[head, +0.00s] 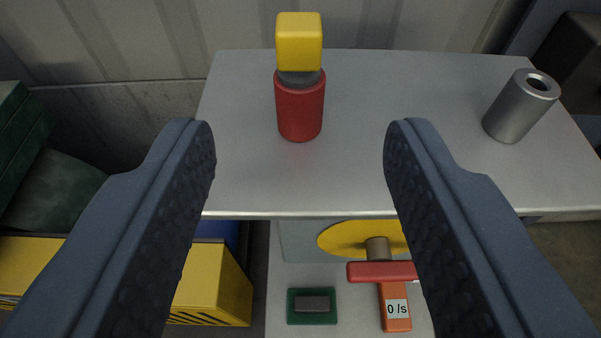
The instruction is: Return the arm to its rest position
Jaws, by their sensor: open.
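My gripper (300,150) is open, with its two dark padded fingers wide apart and nothing between them that it holds. The fingers reach in from the lower left and lower right of the head view. Beyond and between the fingertips, a stack stands on a grey metal table (370,180). The stack has a red cylinder (299,112) at the bottom, a dark grey neck (299,77) above it and a yellow block (299,42) on top. The gripper appears apart from the stack.
A grey hollow cylinder (520,106) stands at the table's right. Below the front edge are a yellow disc (345,238) with a red handle (372,273), an orange tag (395,318) reading "0 /s" and a green plate (312,318). Yellow boxes (215,285) stand lower left. A ribbed wall (130,40) rises behind.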

